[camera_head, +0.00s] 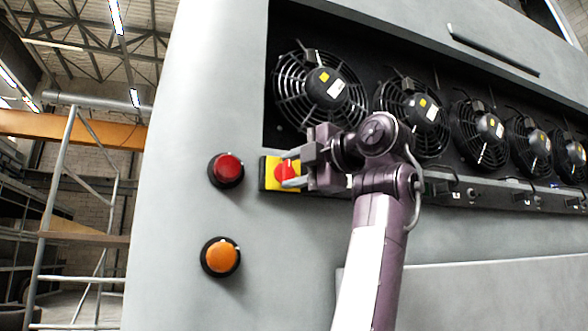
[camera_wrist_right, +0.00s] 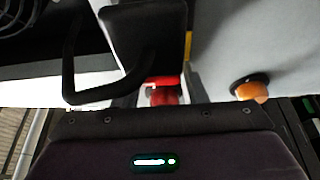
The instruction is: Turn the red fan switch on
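The red fan switch (camera_head: 284,171) is a red knob on a yellow plate (camera_head: 269,172), set in the grey panel left of the fans. In the right wrist view the red switch (camera_wrist_right: 163,94) shows partly, beyond the dark gripper parts. My right gripper (camera_head: 293,168) is at the switch, with its fingers apart, one above and one below the knob. I cannot tell whether they touch it. The gripper hides the right side of the switch. My left gripper is not in view.
A red round button (camera_head: 227,169) lies close left of the switch, and an orange button (camera_head: 220,257) is below it. Several black fans (camera_head: 320,86) sit in the recess to the right, above a ledge. A metal scaffold (camera_head: 60,190) stands at far left.

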